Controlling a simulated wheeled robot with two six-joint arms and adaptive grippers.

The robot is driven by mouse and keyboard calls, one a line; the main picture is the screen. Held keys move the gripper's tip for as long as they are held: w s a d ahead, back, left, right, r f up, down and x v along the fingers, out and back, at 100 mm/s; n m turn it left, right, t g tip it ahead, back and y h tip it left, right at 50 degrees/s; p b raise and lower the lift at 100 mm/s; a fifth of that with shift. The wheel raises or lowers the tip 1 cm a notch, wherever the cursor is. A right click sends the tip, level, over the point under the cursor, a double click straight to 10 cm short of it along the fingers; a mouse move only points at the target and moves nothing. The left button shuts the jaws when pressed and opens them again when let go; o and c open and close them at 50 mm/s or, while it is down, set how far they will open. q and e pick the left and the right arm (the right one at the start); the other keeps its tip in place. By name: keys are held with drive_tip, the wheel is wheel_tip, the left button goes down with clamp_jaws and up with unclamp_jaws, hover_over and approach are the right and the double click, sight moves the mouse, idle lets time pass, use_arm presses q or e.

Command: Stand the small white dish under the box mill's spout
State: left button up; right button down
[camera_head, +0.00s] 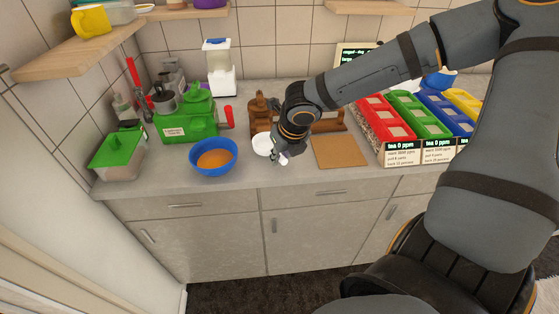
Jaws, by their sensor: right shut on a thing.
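The small white dish (262,145) is at the counter's front, in front of a brown wooden stand. My right gripper (283,158) is shut on the dish's right edge. I cannot tell whether the dish touches the counter. A green box-shaped machine (188,125) with a red handle at its right stands to the left and looks like the box mill. Its spout is too small to make out. My left gripper is not in view.
A blue bowl (213,158) with orange contents stands left of the dish. The brown wooden stand (262,112) is behind the dish, partly hidden by my arm. A brown board (339,151) lies to the right, beside coloured bins (385,124). A green-lidded container (117,155) stands far left.

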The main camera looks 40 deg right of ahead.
drive_tip(key=shift+w+f, duration=0.3)
drive_tip(key=shift+f, duration=0.05)
drive_tip(key=shift+f+b, duration=0.35)
drive_tip(key=shift+f, duration=0.1)
drive_tip(key=shift+s, duration=0.1)
drive_tip(key=c, duration=1.2)
unclamp_jaws()
